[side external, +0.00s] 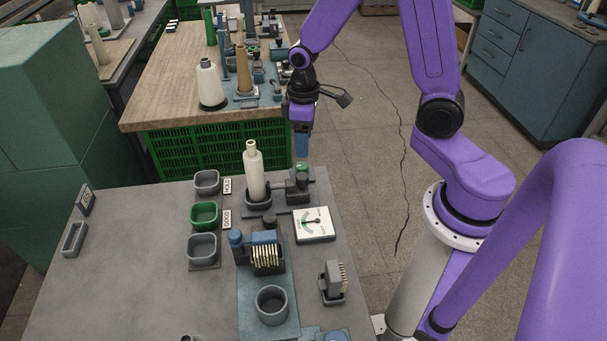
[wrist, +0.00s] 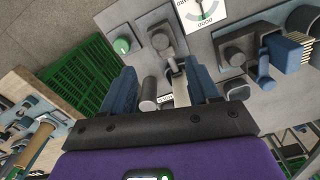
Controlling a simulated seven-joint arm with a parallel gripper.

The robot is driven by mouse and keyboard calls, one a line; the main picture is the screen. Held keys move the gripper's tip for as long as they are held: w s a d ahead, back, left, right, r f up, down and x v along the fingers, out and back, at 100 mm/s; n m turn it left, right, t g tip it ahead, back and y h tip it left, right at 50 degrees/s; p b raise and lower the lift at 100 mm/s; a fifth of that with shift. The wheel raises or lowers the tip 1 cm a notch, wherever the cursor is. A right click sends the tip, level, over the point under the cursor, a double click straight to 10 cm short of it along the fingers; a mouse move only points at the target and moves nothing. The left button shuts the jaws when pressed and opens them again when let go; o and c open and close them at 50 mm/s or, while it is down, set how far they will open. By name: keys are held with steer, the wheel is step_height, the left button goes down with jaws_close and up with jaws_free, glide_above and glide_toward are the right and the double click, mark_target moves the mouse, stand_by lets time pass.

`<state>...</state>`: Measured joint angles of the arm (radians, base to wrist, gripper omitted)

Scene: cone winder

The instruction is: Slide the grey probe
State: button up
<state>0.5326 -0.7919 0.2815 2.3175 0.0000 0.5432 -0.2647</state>
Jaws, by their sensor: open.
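The tester unit (side external: 298,188) stands near the table's back right edge, with a green knob (side external: 301,166) on it. The green knob also shows in the wrist view (wrist: 122,46). Beside it there is a grey block with a round grey top (wrist: 160,41), which appears to be the grey probe; I cannot tell this surely. My gripper (side external: 302,158) is above the tester unit, pointing down. In the wrist view its two blue fingers (wrist: 164,88) are apart, with nothing clearly held between them. A grey cylinder (wrist: 148,91) and a pale strip show through the gap, below the fingers.
A white yarn cone (side external: 254,175) stands upright in a dark holder just left of my gripper. A white dial gauge (side external: 314,225) lies in front of the tester. Grey (side external: 207,183) and green (side external: 204,216) cups stand further left. The table's left part is mostly clear.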

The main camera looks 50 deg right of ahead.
mark_target(303, 176)
step_height(303, 176, down, 12)
stand_by(0.6)
